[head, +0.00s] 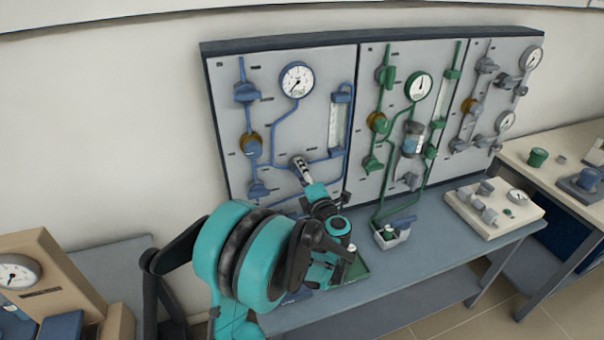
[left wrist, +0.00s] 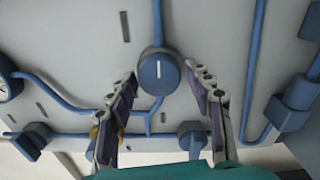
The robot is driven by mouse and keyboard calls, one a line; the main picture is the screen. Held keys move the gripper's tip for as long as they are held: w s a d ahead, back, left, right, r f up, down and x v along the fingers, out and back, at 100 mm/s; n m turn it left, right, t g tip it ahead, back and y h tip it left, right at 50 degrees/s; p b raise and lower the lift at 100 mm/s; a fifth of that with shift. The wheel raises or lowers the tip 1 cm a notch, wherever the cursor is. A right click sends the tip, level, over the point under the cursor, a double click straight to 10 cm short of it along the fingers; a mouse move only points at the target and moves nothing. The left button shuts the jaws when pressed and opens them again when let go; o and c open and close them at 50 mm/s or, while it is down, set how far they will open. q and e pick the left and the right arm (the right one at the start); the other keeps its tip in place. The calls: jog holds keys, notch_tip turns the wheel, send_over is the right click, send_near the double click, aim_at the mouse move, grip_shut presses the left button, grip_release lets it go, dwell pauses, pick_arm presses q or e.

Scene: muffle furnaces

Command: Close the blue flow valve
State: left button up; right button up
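The blue flow valve is a round blue knob (left wrist: 159,74) with a white line on its face, upright in the left wrist view. It sits on the blue pipework of the left grey panel (head: 226,118). My left gripper (left wrist: 160,80) is open, with one finger on each side of the knob. Gaps show between the fingers and the knob, so I see no grip on it. In the head view my left gripper (head: 302,170) reaches the lower middle of the blue panel and largely hides the knob. My right gripper is not in view.
A green-piped panel (head: 370,80) stands to the right. Below is a grey-blue bench (head: 440,240) with a small tray (head: 392,238).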

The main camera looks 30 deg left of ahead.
pick_arm(q)
jog(key=shift+d, duration=0.1)
jog(key=v, duration=1.2)
